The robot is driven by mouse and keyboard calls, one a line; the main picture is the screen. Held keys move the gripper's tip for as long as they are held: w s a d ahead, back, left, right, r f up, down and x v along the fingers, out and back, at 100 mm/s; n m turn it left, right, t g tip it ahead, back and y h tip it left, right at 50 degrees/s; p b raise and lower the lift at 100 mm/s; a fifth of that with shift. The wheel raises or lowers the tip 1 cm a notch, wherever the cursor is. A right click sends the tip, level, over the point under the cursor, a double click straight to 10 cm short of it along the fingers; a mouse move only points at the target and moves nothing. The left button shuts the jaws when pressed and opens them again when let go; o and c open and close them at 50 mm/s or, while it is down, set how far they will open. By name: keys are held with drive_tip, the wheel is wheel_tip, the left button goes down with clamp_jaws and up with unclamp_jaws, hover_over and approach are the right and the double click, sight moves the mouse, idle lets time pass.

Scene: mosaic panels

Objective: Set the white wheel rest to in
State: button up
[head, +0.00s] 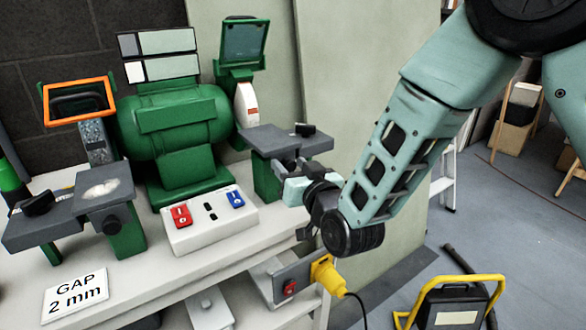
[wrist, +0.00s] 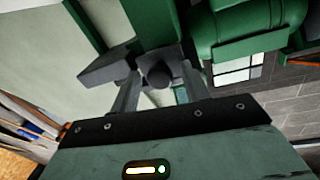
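The white wheel (head: 246,106) shows at the right end of the green grinder (head: 175,125), under a raised clear shield. Its rest (head: 268,141) is a dark grey plate on a green bracket, with a small black knob (head: 305,130) on top. In the wrist view the grey rest (wrist: 103,68) is ahead of me, and a round dark knob (wrist: 158,77) faces me. My gripper (head: 290,166) is at the front of this rest. In the wrist view my gripper (wrist: 160,73) has its fingers apart, one on each side of the knob, with gaps visible.
The other wheel's rest (head: 40,226) stands at left below an orange-framed shield (head: 77,100). A switch box (head: 208,220) with red and blue switches sits on the bench. A "GAP 2 mm" card (head: 75,294) lies at the front. A yellow plug (head: 327,275) sticks out below my gripper.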

drive_tip(key=shift+s+f, duration=0.1)
drive_tip(key=p+v, duration=0.3)
drive_tip(key=v, duration=0.8)
drive_tip(key=shift+s+r+p, duration=0.3)
drive_tip(key=shift+p, duration=0.05)
drive_tip(key=shift+s+d+p, duration=0.2)
drive_tip(key=shift+p, duration=0.95)
drive_tip(key=p+v, duration=0.1)
drive_tip(key=p, duration=0.1)
drive_tip(key=p+v, duration=0.2)
drive_tip(key=p, duration=0.1)
drive_tip(key=p+v, duration=0.2)
drive_tip(key=shift+f, duration=0.3)
drive_tip(key=shift+s, duration=0.1)
